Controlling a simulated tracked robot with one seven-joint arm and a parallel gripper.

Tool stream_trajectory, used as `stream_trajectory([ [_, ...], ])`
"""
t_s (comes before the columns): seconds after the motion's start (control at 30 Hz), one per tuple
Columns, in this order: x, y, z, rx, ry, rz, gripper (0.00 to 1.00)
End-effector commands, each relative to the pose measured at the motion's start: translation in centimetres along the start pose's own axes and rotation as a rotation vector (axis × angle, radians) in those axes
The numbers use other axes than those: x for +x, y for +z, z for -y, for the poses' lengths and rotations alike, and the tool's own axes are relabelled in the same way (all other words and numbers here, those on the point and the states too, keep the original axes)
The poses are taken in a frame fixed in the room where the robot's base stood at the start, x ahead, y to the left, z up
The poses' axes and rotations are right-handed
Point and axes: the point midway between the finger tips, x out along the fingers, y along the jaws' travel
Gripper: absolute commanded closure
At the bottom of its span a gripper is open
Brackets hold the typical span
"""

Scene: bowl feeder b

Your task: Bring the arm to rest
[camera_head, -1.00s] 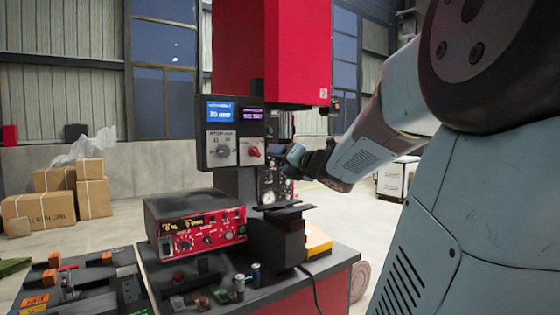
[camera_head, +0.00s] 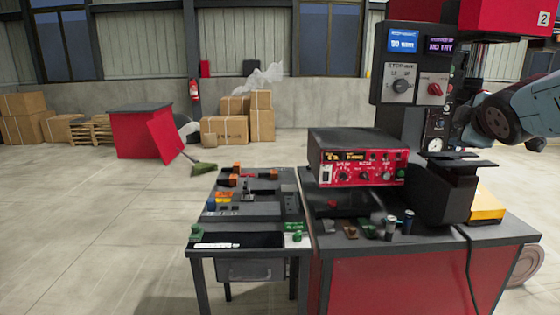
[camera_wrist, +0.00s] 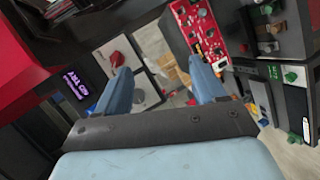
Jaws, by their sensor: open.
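My gripper (camera_wrist: 162,92) shows in the wrist view with its two blue-grey fingers apart and nothing between them. Beyond the fingers are the machine's panel with a red knob (camera_wrist: 117,59) and the red control box (camera_wrist: 197,25). In the head view my arm (camera_head: 515,110) enters from the right edge, beside the machine's control panel (camera_head: 412,75). The gripper's fingers are hidden there behind the machine. The panel carries two lit displays and two knobs, one grey and one red. Whether the gripper touches the machine cannot be told.
The red control box (camera_head: 362,160) stands on the red workbench (camera_head: 400,270). Small loose parts lie in front of it. A side table (camera_head: 205,240) with several tools stands to the left. Cardboard boxes (camera_head: 225,128) and a red cabinet (camera_head: 138,132) stand farther back. The floor at left is clear.

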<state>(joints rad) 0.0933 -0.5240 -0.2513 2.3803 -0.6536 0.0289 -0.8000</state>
Motion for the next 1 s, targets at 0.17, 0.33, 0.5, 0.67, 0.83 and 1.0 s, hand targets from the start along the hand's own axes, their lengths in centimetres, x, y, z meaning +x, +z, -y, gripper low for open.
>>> stream_trajectory([
  [0.17, -3.7, -2.0, 6.2, 0.408, -0.207, 0.105, 0.30],
  [0.33, -8.3, -4.2, 12.7, 0.747, -0.420, 0.245, 0.30],
  [0.5, -12.7, -6.1, 17.7, 0.966, -0.588, 0.386, 0.30],
  [0.67, -14.9, -6.9, 19.9, 1.054, -0.664, 0.463, 0.30],
  [0.83, -15.3, -7.0, 20.3, 1.069, -0.677, 0.479, 0.30],
  [1.0, -15.2, -7.0, 20.2, 1.067, -0.675, 0.478, 0.30],
])
